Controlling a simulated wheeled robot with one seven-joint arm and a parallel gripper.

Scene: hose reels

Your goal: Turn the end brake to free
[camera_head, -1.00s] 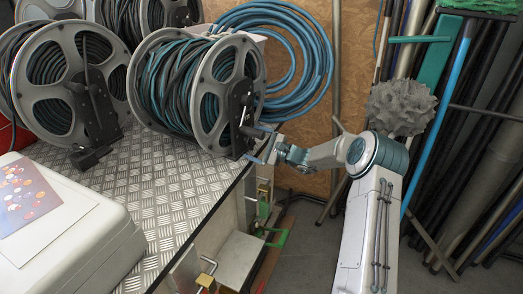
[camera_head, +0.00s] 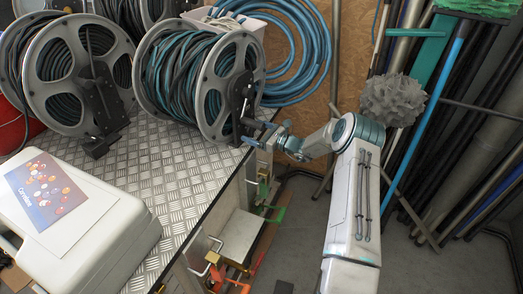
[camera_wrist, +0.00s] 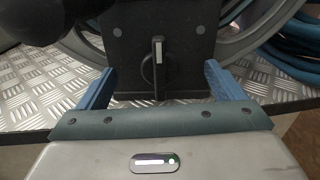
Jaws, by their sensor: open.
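The end reel (camera_head: 212,92), a grey-rimmed drum wound with dark and teal hose, stands at the table's right end. Its black bracket plate (camera_head: 241,108) faces my arm and also fills the wrist view's top middle (camera_wrist: 190,70). On that plate is the brake, a dark round knob with a raised bar (camera_wrist: 158,68) and a white line; the bar points upright. My gripper (camera_wrist: 158,78) is open, one blue finger on each side of the knob, with gaps on both sides. In the head view my gripper (camera_head: 260,134) is beside the bracket's lower part; the knob cannot be made out there.
A second reel (camera_head: 70,75) stands to the left on the chequered metal tabletop (camera_head: 150,180). A white case (camera_head: 110,240) with a printed sheet is at the front left. Blue hose coils (camera_head: 305,75) hang behind. Poles and pipes lean at the right. The floor (camera_head: 300,230) beside the table shows some clear room.

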